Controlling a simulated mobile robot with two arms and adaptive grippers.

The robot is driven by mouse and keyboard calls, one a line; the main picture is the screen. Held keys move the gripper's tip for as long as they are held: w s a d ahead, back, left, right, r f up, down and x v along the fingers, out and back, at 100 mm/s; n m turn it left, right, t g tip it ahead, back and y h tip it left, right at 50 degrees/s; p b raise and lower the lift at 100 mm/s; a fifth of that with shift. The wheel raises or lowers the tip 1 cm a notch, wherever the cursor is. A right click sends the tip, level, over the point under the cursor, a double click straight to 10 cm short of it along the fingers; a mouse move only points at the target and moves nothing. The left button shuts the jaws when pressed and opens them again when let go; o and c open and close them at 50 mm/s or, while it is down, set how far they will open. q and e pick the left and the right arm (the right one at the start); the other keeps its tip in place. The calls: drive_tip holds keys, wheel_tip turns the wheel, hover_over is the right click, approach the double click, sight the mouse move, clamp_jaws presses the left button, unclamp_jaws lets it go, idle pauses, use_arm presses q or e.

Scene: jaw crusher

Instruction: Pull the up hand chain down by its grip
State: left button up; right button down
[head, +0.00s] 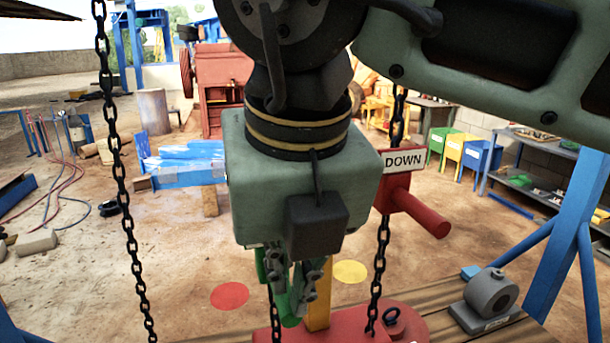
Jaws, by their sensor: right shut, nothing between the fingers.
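The red grip (420,213) marked DOWN hangs on a black chain (381,255) right of my right gripper. A green grip (289,319) shows partly behind and below my right gripper (298,295); its label side is hidden by the gripper body. A black chain (274,318) runs below the green grip. My right gripper points down, its fingers shut and empty, close in front of the green grip. I cannot tell if they touch it. My left gripper is not in view.
Another long black chain (122,190) hangs at the left. A red hoist body (400,320) is at the bottom, beside a wooden surface with a grey motor-like part (490,292). A blue post (568,230) stands at the right. Open dirt floor lies at the left.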

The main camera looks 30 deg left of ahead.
drive_tip(key=shift+s+d+b, duration=0.4)
drive_tip(key=shift+d+b, duration=0.05)
drive_tip(key=shift+b, duration=0.1)
drive_tip(key=s+d+b, duration=0.1)
drive_tip(key=s+d, duration=0.1)
drive_tip(key=d, duration=0.1)
drive_tip(key=shift+s+r+b, duration=0.25)
drive_tip(key=shift+r+b, duration=0.05)
drive_tip(key=shift+b, duration=0.05)
drive_tip(key=s+d+r+p, duration=0.1)
drive_tip(key=s+d+r, duration=0.1)
drive_tip(key=r, duration=0.3)
drive_tip(key=shift+s+d+p, duration=0.3)
drive_tip(key=shift+d+p, duration=0.05)
drive_tip(key=shift+d, duration=0.15)
idle(1.0)
